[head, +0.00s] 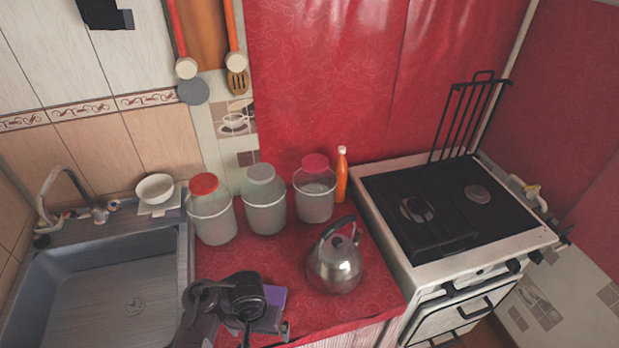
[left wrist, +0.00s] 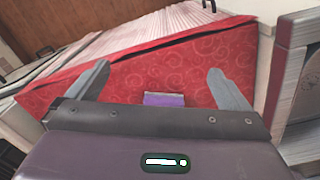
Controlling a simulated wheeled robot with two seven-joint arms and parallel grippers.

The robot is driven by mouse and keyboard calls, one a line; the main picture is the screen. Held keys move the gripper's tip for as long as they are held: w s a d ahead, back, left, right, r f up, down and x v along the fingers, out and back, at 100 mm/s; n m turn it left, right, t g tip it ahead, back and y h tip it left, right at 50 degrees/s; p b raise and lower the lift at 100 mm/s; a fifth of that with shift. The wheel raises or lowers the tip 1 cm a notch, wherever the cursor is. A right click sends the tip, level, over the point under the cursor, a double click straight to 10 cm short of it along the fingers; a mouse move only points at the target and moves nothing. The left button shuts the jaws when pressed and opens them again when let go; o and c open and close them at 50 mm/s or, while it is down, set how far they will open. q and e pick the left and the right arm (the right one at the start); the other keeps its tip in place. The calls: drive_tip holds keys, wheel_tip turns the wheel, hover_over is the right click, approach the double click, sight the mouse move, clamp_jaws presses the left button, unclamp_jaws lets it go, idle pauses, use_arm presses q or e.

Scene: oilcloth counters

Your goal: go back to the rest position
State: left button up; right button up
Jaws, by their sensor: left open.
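My left gripper (head: 266,328) is at the bottom of the head view, over the front edge of the red oilcloth counter (head: 340,318). In the left wrist view its two grey fingers (left wrist: 160,82) are spread wide with nothing held between them. A small purple block-like object (left wrist: 165,99) lies on the oilcloth, showing between the fingers in that view. In the head view this purple object (head: 276,296) is partly hidden behind my left wrist and gripper. My right gripper is in neither view.
A metal kettle (head: 336,262) stands right of my left gripper. Jars with red (head: 212,215), grey (head: 264,200) and red (head: 315,190) lids and an orange bottle (head: 341,175) stand behind. A sink (head: 100,285) is left; a stove (head: 440,215) is right.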

use_arm(q)
drive_tip(key=s+d+f+h+b, duration=0.15)
drive_tip(key=s+f, duration=0.25)
drive_tip(key=f, duration=0.6)
drive_tip(key=s+f+g+h+b, duration=0.1)
drive_tip(key=s+f+b, duration=0.3)
drive_tip(key=f, duration=0.5)
drive_tip(key=s+d+f+h+b, duration=0.15)
drive_tip(key=s+f, duration=0.35)
drive_tip(key=f, duration=0.5)
drive_tip(key=s+a+f+m+t+y+b, duration=0.1)
drive_tip(key=s+a+f+y+b, duration=0.3)
drive_tip(key=s+a+f, duration=1)
wheel_tip(320, 180, down, 2)
drive_tip(key=s+t+b, duration=0.1)
drive_tip(key=s, duration=0.1)
drive_tip(key=shift+s+a+f, duration=0.25)
drive_tip(key=shift+s+a, duration=0.05)
drive_tip(key=shift+s, duration=0.05)
drive_tip(key=shift+c, duration=0.4)
